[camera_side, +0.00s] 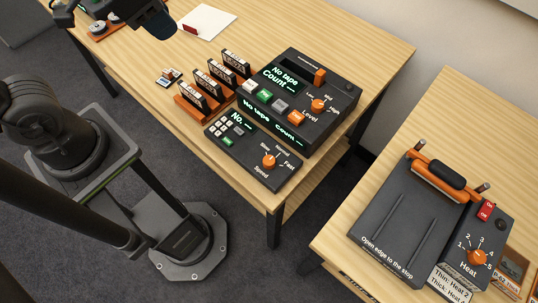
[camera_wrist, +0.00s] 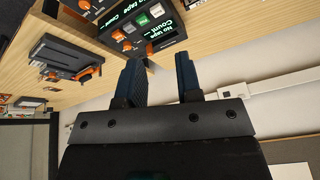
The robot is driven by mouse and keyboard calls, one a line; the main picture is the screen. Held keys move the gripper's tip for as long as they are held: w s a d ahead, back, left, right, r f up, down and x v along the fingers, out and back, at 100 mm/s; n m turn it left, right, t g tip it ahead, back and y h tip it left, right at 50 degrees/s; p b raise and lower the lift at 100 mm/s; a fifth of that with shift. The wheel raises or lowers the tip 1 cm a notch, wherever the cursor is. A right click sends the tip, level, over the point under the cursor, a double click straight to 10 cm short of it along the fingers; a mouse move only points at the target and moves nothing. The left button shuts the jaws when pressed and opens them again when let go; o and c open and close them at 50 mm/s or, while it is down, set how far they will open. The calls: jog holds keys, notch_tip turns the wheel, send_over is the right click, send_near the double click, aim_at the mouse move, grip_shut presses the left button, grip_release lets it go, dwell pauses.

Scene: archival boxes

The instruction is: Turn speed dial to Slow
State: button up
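The speed dial (camera_side: 268,160) is an orange knob on a small dark control panel (camera_side: 247,168), with Slow, Normal and Fast printed around it. Its pointer is too small to read surely. The panel's little screen shows "No." beside a keypad. In the wrist view an orange knob at the top edge, likely the speed dial (camera_wrist: 85,4), is partly cut off. My gripper (camera_wrist: 159,80) is open and empty, its two dark fingers apart. In the side view it is at the top left, cut by the frame, well away from the dial.
Behind the panel stands a larger tape unit (camera_side: 300,95) with a "No tape" screen, buttons and an orange Level knob (camera_side: 318,105). Cassettes (camera_side: 215,80) stand in an orange rack to its left. A heat sealer (camera_side: 425,215) sits on the right table. A white sheet (camera_side: 208,21) lies behind.

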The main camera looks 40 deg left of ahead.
jog(key=o, duration=0.4)
jog(key=w+d+f+m+g, duration=0.2)
jog(key=w+d+f+m, duration=0.2)
jog(key=d+m, duration=0.3)
jog(key=shift+d+f+m, duration=0.2)
jog(key=shift+d+m, duration=0.1)
jog(key=shift+d, duration=0.65)
jog(key=m+g, duration=0.2)
jog(key=m, duration=0.6)
send_over(269, 160)
notch_tip(269, 160, down, 9)
jog(key=shift+y, duration=0.3)
notch_tip(269, 160, down, 13)
jog(key=shift+f, duration=0.2)
jog(key=shift+c, duration=0.2)
jog(key=c, duration=0.9)
